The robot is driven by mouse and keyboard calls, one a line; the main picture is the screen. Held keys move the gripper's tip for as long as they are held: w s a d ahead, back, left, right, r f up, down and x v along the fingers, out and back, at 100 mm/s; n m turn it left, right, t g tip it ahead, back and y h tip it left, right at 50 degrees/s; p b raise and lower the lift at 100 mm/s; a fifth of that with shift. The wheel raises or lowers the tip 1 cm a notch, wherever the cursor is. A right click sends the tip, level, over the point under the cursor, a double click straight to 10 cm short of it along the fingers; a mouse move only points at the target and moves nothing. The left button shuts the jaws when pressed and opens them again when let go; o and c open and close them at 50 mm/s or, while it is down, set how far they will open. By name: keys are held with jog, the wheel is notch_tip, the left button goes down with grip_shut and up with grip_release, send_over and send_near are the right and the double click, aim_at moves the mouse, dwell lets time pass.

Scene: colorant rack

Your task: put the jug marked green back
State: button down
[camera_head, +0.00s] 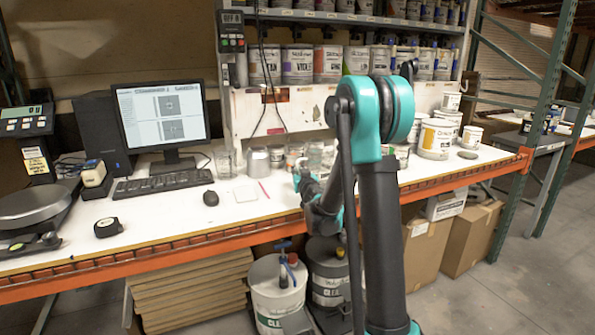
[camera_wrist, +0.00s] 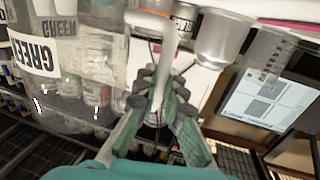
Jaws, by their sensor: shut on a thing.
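The jug marked green (camera_wrist: 85,75) is clear, with white labels reading GREEN, and fills the left of the wrist view. A pale curved bar, which looks like its handle, runs down between the fingers of my gripper (camera_wrist: 160,88). My gripper is shut on this handle, with the jug's body to the left of the fingers. The jug appears tilted in this view, but the wrist camera is itself turned. In the head view my arm covers most of the gripper and I cannot clearly pick out the green jug.
Glass and metal containers, including a metal can (camera_head: 258,161), stand at the back of the white worktop (camera_head: 150,215). A shelf of labelled tins (camera_head: 297,64) is above. A monitor (camera_head: 163,115), keyboard (camera_head: 163,185) and scale (camera_head: 32,207) are left. White tubs (camera_head: 435,138) stand right.

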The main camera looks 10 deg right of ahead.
jog(key=c, duration=1.6)
grip_release()
jog(key=shift+f, duration=0.1)
jog(key=s+d, duration=0.2)
jog(key=s, duration=1)
jog(key=s+d+f+m+g+h, duration=0.4)
jog(key=s+d+f+g+h, duration=0.3)
jog(key=s+d, duration=0.6)
jog(key=s+a+f+n+g+y, duration=0.1)
jog(key=s+a+f+g, duration=0.1)
jog(key=s, duration=0.4)
jog(key=s+a+f+g+y, duration=0.2)
jog(key=s+f, duration=0.3)
jog(key=s, duration=0.2)
jog(key=s+a+f+n+g+y, duration=0.1)
jog(key=s+a+f+g+y, duration=0.1)
jog(key=s, duration=0.5)
jog(key=shift+s+a+f+n+g, duration=0.2)
jog(key=shift+a+f, duration=0.1)
jog(key=shift+f, duration=0.3)
jog(key=shift+s+a+f+n+g, duration=0.1)
jog(key=shift+a+f+g, duration=0.15)
jog(key=shift+f, duration=0.3)
